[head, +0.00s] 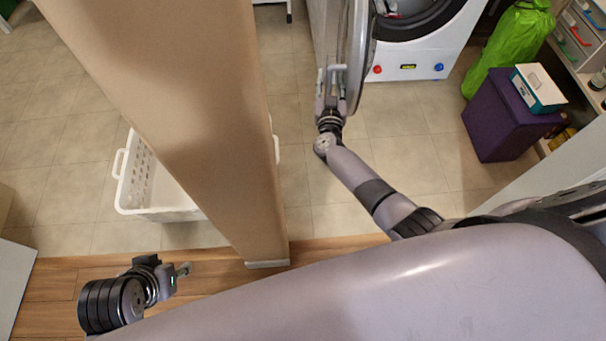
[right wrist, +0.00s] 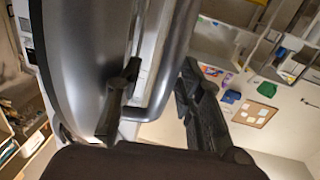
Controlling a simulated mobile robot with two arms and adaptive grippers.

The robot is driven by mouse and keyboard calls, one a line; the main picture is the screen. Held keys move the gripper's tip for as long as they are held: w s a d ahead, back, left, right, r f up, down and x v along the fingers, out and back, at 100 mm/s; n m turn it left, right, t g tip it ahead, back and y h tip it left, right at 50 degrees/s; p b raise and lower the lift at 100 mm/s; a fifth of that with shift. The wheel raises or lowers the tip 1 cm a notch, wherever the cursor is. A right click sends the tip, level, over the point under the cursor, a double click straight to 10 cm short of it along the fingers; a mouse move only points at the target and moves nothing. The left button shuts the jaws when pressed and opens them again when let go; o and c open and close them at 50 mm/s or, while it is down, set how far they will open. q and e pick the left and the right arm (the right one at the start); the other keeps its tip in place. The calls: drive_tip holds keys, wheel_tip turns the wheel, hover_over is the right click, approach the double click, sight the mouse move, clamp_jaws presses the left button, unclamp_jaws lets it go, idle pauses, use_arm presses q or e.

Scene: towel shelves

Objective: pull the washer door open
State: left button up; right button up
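The washer door (head: 357,50) stands swung open, seen nearly edge-on at the left of the white washer (head: 408,66), whose dark round opening shows. My right gripper (head: 331,84) is at the near edge of the door. In the right wrist view the grey door (right wrist: 85,60) fills the left and middle.
A beige pillar (head: 190,110) stands left of my right arm. A white laundry basket (head: 150,185) is behind it on the floor. A purple bin (head: 505,120) with a box (head: 538,88) on top and a green bag (head: 512,45) stand right of the washer. Tiled floor before the washer is clear.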

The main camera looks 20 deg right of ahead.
drive_tip(key=s+d+b, duration=0.2)
drive_tip(key=s+d, duration=0.3)
drive_tip(key=d, duration=0.4)
drive_tip(key=p+v, duration=0.5)
drive_tip(key=v, duration=1.2)
drive_tip(key=w+a+n+y, duration=0.1)
drive_tip(key=a+n+y, duration=0.3)
drive_tip(key=a+y, duration=0.55)
drive_tip(key=s+a+f+n+g+y, duration=0.2)
drive_tip(key=s+a+f+n+g, duration=0.1)
drive_tip(key=a, duration=0.6)
drive_tip(key=shift+s+a+f+n+g+y+b, duration=0.35)
drive_tip(key=shift+s+n+g, duration=0.25)
drive_tip(key=shift+s+g, duration=0.65)
drive_tip(key=shift+w+r+g, duration=0.1)
drive_tip(key=shift+w+g, duration=0.15)
